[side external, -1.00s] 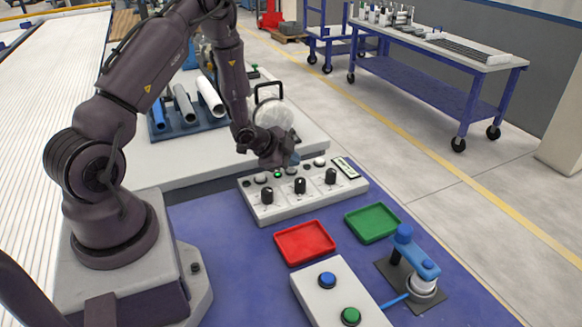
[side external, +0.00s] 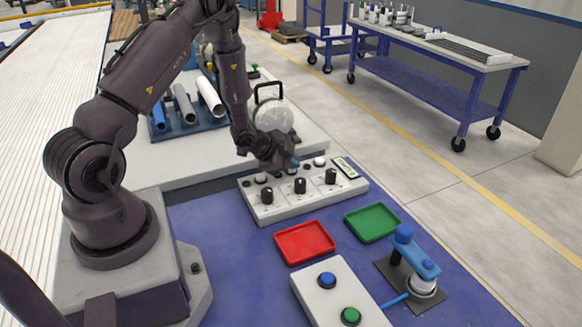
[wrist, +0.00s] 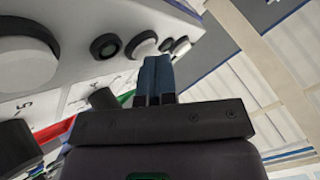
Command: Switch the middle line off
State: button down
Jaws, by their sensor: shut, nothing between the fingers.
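The white control panel (side external: 305,205) carries three line sections. Each has a black knob in front, and the middle knob (side external: 300,186) stands between the left knob (side external: 267,196) and the right knob (side external: 331,176). A left white button (side external: 261,178) and a right white button (side external: 319,161) show behind the knobs. My gripper (side external: 294,163) is shut and empty, low over the back of the middle section, and hides the middle button and lamp. In the wrist view its blue fingertips (wrist: 156,65) appear close to a white button (wrist: 143,45); contact cannot be told. A dark round lamp (wrist: 106,46) is nearby.
A red tray (side external: 304,243) and a green tray (side external: 372,222) lie in front of the panel. A box with a blue and a green button (side external: 338,290) and a blue device (side external: 416,265) stand nearer. Pipes in a rack (side external: 188,115) are behind.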

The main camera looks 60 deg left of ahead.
aim_at(291, 171)
dwell(0.4)
jog(key=shift+r, duration=3.35)
jog(key=c, duration=1.8)
grip_release()
